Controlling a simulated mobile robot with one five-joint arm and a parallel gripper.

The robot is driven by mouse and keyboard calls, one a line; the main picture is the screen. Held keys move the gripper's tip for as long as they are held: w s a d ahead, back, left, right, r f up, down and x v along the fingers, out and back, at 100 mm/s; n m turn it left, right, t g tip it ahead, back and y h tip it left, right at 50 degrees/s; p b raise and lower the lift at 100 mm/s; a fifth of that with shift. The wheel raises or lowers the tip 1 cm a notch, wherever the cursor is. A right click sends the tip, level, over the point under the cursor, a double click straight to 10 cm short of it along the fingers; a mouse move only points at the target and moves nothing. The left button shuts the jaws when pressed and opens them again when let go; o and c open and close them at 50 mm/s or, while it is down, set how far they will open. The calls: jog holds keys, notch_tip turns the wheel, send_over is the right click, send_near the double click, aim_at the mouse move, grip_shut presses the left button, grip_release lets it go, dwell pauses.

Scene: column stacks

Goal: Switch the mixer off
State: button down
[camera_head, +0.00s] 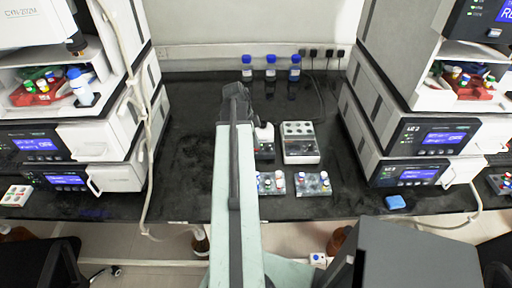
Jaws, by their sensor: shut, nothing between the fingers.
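The mixer (264,153) looks like the small dark unit with a pale round top on the black bench, just right of my arm. My arm covers part of its left side. Its front has small controls, too small to read, so I cannot tell whether it is on or off. My gripper (235,92) is the dark end of my arm, up and to the left of the mixer and apart from it in the picture. Its fingers are small and hard to make out; it looks shut and holds nothing visible.
A white block with round wells (300,143) stands right of the mixer. Two small vial racks, the right one (313,184), sit in front. Several blue-capped bottles (271,68) stand at the back. Instrument stacks flank both sides. The bench left of my arm (185,140) is clear.

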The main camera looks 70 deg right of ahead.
jog(key=shift+f+b, duration=0.8)
jog(key=shift+f, duration=0.1)
notch_tip(320, 180, up, 5)
jog(key=p, duration=0.5)
jog(key=shift+r, duration=0.15)
dwell(0.5)
